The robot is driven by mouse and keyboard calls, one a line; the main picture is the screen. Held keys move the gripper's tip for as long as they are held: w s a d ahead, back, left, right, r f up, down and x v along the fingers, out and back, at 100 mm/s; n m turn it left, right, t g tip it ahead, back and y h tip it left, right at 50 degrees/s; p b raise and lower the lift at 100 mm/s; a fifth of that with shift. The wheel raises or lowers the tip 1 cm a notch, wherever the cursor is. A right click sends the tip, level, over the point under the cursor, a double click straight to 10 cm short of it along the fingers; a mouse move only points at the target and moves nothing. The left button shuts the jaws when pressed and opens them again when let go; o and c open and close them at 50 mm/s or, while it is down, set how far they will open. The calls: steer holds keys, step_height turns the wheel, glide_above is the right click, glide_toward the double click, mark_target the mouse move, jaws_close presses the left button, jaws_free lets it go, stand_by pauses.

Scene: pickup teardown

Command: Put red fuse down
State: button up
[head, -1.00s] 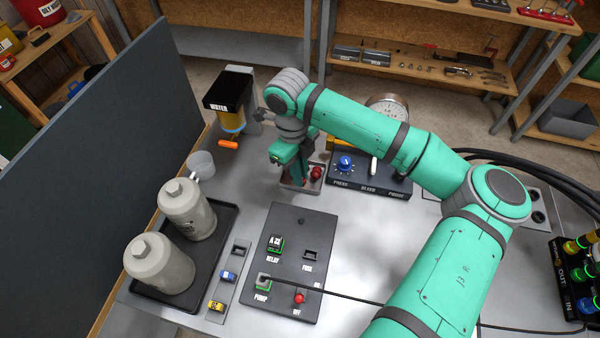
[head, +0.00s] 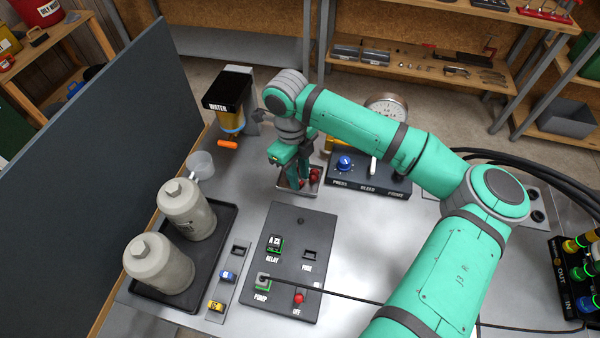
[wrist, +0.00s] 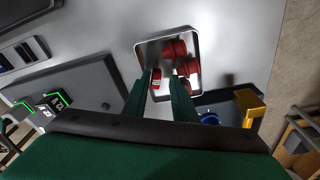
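The red fuse (wrist: 156,77) lies in a small metal tray (wrist: 149,54), between my fingertips and close to the left one in the wrist view. My gripper (wrist: 163,82) is open, its two fingers apart and reaching down into the tray. Other red round parts (wrist: 174,49) lie in the tray beside the right finger. In the head view my gripper (head: 299,184) stands over the tray (head: 282,186), and the fingers partly hide its contents. The black panel (head: 284,220) has a slot labelled FUSE (head: 310,254), which looks empty.
The dark control box (head: 368,182) with a blue knob (head: 345,163) stands right of the tray. A blue fuse (head: 228,276) and a yellow fuse (head: 216,306) sit left of the panel. Two grey canisters (head: 163,262) stand at the left. A cable (head: 335,295) crosses the panel.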

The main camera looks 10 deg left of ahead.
step_height(320, 180, up, 12)
steer(key=a, duration=0.1)
steer(key=shift+w+a, duration=0.15)
steer(key=shift+w, duration=0.2)
steer(key=shift+r, duration=0.1)
stand_by(0.3)
